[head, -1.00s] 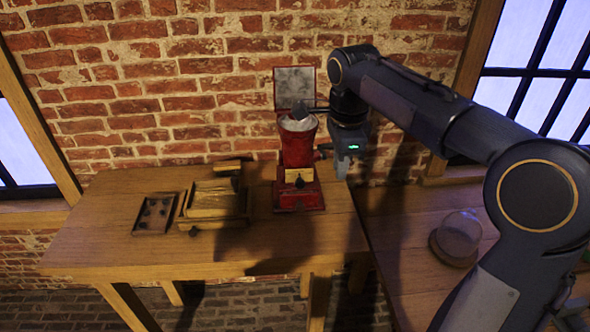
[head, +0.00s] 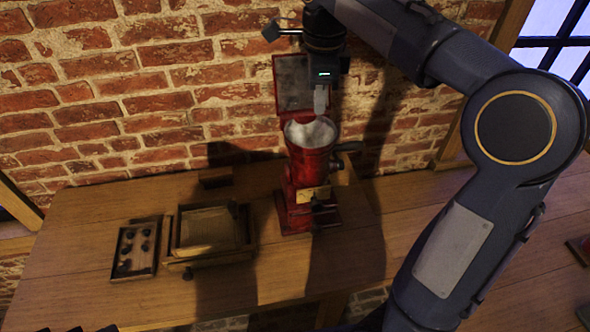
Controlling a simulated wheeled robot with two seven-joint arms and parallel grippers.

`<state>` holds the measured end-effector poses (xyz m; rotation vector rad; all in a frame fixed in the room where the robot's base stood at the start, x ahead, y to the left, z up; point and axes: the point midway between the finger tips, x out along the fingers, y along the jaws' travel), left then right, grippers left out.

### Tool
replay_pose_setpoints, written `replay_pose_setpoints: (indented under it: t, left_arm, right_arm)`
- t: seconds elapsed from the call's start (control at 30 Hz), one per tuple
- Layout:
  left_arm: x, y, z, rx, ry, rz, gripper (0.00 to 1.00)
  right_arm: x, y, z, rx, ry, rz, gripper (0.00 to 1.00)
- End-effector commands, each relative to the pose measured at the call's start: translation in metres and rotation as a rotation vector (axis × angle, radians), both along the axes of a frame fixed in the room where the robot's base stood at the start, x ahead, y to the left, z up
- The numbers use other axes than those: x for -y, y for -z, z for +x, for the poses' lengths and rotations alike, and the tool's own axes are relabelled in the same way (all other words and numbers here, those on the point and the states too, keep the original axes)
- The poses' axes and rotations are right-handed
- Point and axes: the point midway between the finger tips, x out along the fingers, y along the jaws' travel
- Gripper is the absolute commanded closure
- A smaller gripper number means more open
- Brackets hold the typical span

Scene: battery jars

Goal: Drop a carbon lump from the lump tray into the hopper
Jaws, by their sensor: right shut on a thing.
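The red hopper (head: 310,166) stands upright on the wooden table, with its round pale mouth (head: 312,133) open at the top. The lump tray (head: 118,276), a small dark wooden tray, lies at the table's left with several dark lumps (head: 127,248) in it. My right gripper (head: 320,104) points down just above the hopper's mouth, near its back rim. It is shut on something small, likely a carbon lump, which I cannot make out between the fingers. My left gripper does not show.
A wooden box (head: 180,262) with a pale inside sits between the lump tray and the hopper. A square framed panel (head: 291,72) stands up behind the hopper, close to the brick wall. A dark side handle (head: 347,147) sticks out right. The table's front left is clear.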

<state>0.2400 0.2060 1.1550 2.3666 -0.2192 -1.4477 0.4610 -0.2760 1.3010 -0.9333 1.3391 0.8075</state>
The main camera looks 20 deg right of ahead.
Motion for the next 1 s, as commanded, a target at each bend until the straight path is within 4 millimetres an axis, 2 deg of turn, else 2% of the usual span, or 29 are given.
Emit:
replay_pose_setpoints:
  t: [0.17,0.6,1.0]
  left_arm:
    - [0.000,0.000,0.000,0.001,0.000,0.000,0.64]
    - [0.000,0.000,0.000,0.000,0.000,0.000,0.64]
    - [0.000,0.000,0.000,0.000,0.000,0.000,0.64]
  right_arm:
    - [0.000,0.007,0.000,0.000,0.000,0.000,1.00]
    - [0.000,0.053,0.000,0.000,0.000,0.000,1.00]
    - [0.000,0.060,0.000,0.001,0.000,0.000,1.00]
